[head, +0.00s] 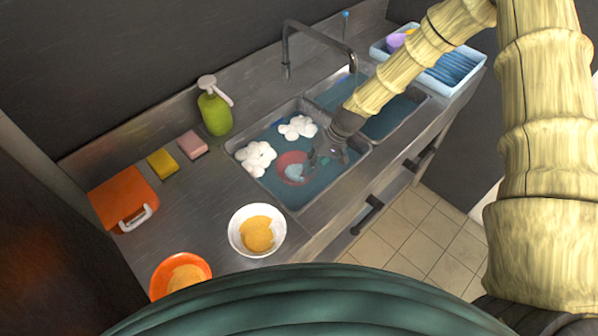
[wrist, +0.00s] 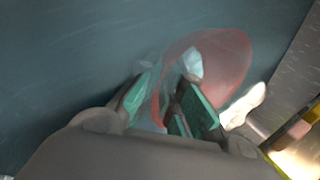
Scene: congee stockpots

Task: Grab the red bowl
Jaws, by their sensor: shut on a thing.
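The red bowl (head: 291,168) sits low in the left sink basin, in the bluish water, with something pale inside it. My gripper (head: 318,160) reaches down into that basin at the bowl's right side. In the wrist view the red bowl (wrist: 222,60) lies past my fingers, and my gripper (wrist: 172,98) has its green-padded fingers on either side of the near rim. It is shut on the bowl's rim. Pale, see-through bits near the fingertips blur the exact contact.
White foam clumps (head: 257,158) float in the left sink basin (head: 297,208). A tall faucet (head: 318,38) stands behind. On the counter are a green soap bottle (head: 214,112), sponges (head: 192,144), an orange box (head: 122,196), a white bowl (head: 237,236) and an orange bowl (head: 168,266).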

